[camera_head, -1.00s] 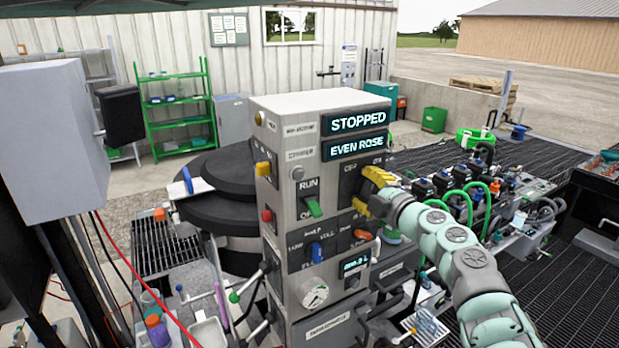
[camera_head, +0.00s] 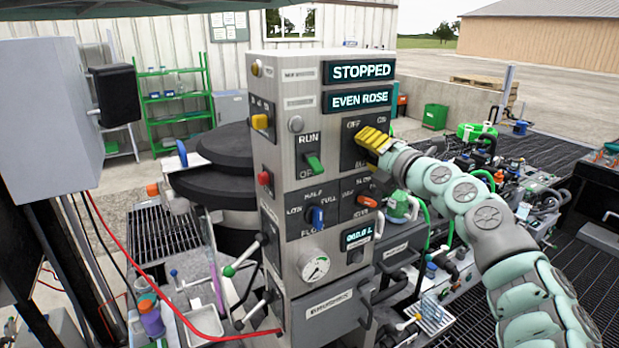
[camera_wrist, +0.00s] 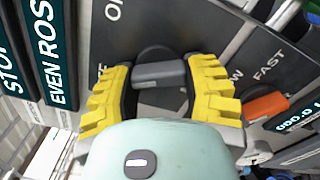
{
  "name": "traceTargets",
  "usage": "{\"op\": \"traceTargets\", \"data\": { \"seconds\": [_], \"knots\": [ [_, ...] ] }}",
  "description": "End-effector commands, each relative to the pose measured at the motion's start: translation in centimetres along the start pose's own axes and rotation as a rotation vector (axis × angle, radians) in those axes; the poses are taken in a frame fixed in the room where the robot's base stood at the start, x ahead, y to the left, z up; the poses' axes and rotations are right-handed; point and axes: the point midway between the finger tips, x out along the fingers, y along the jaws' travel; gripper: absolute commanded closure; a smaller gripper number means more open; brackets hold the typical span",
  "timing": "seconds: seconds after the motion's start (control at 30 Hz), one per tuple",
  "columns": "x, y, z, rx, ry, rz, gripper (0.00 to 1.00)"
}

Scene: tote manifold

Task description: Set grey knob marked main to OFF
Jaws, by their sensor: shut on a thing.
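The grey knob (camera_wrist: 160,75) sits on a dark plate on the control panel (camera_head: 308,250). In the wrist view it is a grey bar on a dark round base, its long side running between my fingers. OFF and ON are lettered beside it; the OFF lettering is partly covered. My gripper (camera_head: 372,140) has yellow ribbed fingers, also seen in the wrist view (camera_wrist: 160,92), closed on the knob from both sides. In the head view the fingers hide the knob. Its exact pointing is hard to tell.
Screens read STOPPED (camera_head: 360,70) and EVEN ROSE (camera_head: 358,98). A green RUN switch (camera_head: 314,162), a blue knob (camera_head: 316,216) and an orange knob (camera_head: 367,201) are close by; the orange knob (camera_wrist: 266,106) is just beyond my right finger in the wrist view. Hoses and fittings crowd the right.

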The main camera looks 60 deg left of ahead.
Motion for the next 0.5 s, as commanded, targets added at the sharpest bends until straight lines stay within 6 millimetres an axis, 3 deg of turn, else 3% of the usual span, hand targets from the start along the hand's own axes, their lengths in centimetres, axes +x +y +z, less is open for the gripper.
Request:
{"op": "traceTargets", "data": {
  "seconds": [0.5],
  "knots": [
    [-0.01,-0.05,0.13,-0.098,-0.003,-0.001,0.88]
  ]
}}
